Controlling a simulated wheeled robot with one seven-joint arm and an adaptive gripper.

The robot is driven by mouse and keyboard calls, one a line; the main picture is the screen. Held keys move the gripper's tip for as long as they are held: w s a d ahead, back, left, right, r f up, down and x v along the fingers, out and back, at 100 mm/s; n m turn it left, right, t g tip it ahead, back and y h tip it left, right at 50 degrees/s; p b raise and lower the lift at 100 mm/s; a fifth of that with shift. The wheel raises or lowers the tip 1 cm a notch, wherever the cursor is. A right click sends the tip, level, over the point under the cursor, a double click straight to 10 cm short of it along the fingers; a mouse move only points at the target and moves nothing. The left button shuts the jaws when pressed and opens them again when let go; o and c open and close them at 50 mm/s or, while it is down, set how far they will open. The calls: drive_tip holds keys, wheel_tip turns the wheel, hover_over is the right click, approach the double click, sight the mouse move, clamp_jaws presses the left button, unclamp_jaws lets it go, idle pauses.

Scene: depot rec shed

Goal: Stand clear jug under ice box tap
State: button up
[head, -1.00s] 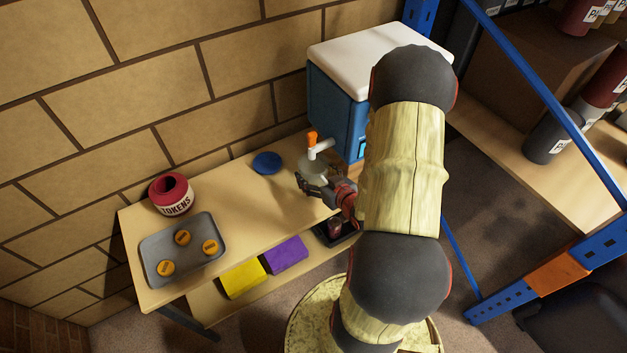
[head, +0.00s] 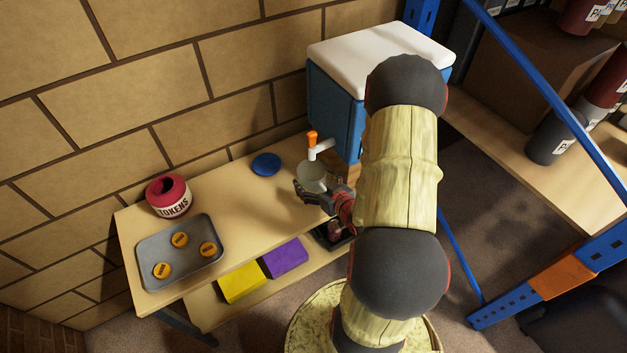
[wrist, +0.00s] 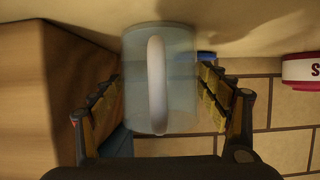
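The clear jug (head: 312,177) is in front of the ice box, just below the white tap (head: 319,149) with its orange lever in the head view. I cannot tell whether the spout is directly over its mouth. My gripper (head: 312,192) is at the jug, partly hidden by my arm. In the wrist view the jug (wrist: 180,90) is between the two fingers of my gripper (wrist: 160,88), which close in against its sides. Its pale handle faces the camera. The blue ice box (head: 335,105) with a white lid stands at the table's back right corner.
On the wooden table (head: 235,210) are a blue disc (head: 266,164), a red tokens pot (head: 169,196) and a grey tray (head: 205,254) with orange tokens. Yellow (head: 241,282) and purple (head: 286,257) blocks lie on the lower shelf. The brick wall is behind.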

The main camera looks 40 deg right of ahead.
sight(325, 189)
drive_tip(key=shift+o, duration=1.1)
drive_tip(key=shift+r, duration=0.1)
drive_tip(key=shift+s+r, duration=0.15)
drive_tip(key=shift+s, duration=0.05)
drive_tip(key=p+v, duration=0.3)
drive_tip(key=v, duration=0.7)
drive_tip(key=shift+s, duration=0.15)
drive_tip(key=shift+s+a+r+p, duration=0.15)
drive_tip(key=shift+s+a+p, duration=0.15)
drive_tip(key=shift+s, duration=0.3)
